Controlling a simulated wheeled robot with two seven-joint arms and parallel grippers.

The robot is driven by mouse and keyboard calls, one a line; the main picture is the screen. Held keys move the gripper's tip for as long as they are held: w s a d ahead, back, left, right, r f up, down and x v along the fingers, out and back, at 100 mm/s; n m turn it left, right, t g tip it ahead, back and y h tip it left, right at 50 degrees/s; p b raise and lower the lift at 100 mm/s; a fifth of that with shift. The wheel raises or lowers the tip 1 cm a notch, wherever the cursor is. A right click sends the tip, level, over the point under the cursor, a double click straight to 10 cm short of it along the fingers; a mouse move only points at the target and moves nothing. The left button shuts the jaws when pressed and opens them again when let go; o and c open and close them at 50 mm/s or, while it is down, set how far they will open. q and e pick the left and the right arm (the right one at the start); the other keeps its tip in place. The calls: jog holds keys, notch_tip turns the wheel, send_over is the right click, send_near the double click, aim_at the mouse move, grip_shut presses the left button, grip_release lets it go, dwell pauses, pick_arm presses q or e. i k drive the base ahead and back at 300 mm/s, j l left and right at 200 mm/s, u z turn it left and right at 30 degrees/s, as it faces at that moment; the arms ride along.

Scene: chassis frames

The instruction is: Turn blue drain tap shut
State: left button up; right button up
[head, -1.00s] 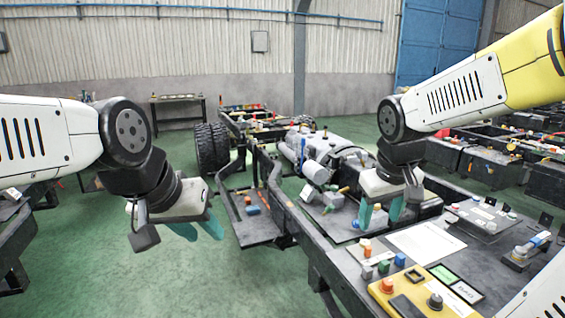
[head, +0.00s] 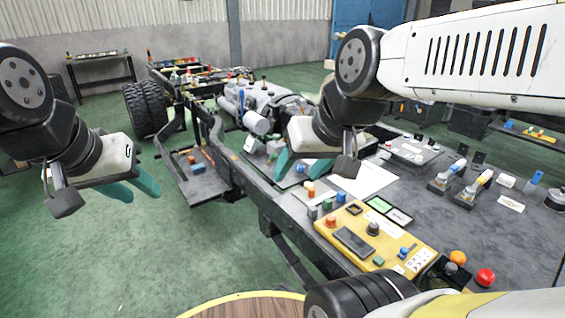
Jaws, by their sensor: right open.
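Two small tap-like fittings stand on the dark bench top at the right. The left one (head: 447,177) seems to have a blue and white handle, and the other (head: 474,189) looks yellowish and white with some blue. They are too small to tell which is the drain tap or how its handle is set. My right gripper (head: 301,168) is open and empty over the bench's left part, well left of both fittings. My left gripper (head: 133,189) hangs over the green floor at the left, far from them, with its teal fingers apart and empty.
A yellow control box (head: 375,240) with buttons and a white sheet (head: 366,180) lie on the bench. Red (head: 485,277) and orange (head: 457,257) knobs are near its front. A chassis frame with wheels (head: 145,110) stands behind. Bench space between the sheet and fittings is fairly clear.

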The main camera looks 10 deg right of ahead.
aim_at(299, 168)
jog(key=z, duration=0.7)
